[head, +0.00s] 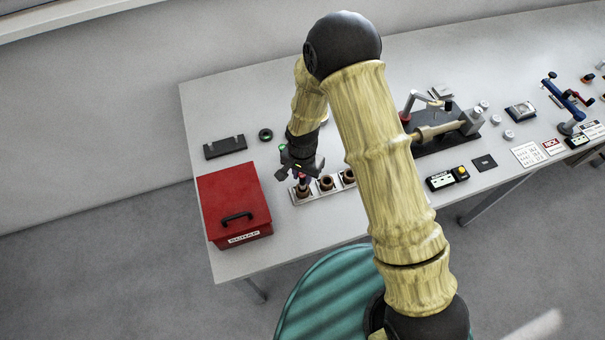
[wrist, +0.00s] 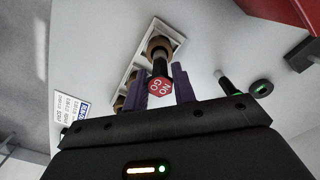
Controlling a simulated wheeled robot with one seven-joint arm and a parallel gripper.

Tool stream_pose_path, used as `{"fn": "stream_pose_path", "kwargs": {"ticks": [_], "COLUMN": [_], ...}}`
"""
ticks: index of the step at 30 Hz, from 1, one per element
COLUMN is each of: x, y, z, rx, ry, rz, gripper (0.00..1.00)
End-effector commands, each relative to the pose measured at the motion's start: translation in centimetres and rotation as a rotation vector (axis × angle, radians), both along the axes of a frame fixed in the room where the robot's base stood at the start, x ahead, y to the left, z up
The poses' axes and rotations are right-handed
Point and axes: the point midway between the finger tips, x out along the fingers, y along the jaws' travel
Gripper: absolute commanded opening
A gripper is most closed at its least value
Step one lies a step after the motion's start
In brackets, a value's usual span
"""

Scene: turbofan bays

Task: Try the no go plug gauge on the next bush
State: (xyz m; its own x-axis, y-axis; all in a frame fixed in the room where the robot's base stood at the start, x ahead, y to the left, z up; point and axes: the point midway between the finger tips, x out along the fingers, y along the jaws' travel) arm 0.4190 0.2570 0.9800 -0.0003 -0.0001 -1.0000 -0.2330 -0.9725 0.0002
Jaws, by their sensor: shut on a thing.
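My gripper (head: 303,179) is shut on the no go plug gauge (wrist: 159,89), whose red six-sided end reads "NO GO" in the wrist view. The gauge's dark body lies between the two purple fingers and points at the end bush (wrist: 158,44). This brown bush sits at the left end of a pale rack (wrist: 177,38) in the head view. I cannot tell whether the gauge's tip is in the bush or just above it. More brown bushes (head: 326,183) sit along the rack to the right, partly behind my arm.
A red scrap box (head: 232,200) stands close to the left of the rack. A dark slotted block (head: 225,147) and a black ring with green (head: 265,134) lie behind. A dark fixture (head: 450,130) and a small black-and-yellow box (head: 447,178) are to the right.

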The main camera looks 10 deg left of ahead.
Motion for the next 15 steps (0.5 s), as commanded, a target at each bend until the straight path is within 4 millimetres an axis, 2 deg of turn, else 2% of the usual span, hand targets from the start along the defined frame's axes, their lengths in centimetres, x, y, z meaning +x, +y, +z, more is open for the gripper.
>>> {"fn": "stream_pose_path", "kwargs": {"ticks": [15], "x": [-0.03], "y": [0.00], "z": [-0.30], "rx": [0.000], "ry": [0.000], "rz": [0.000], "gripper": [0.00]}}
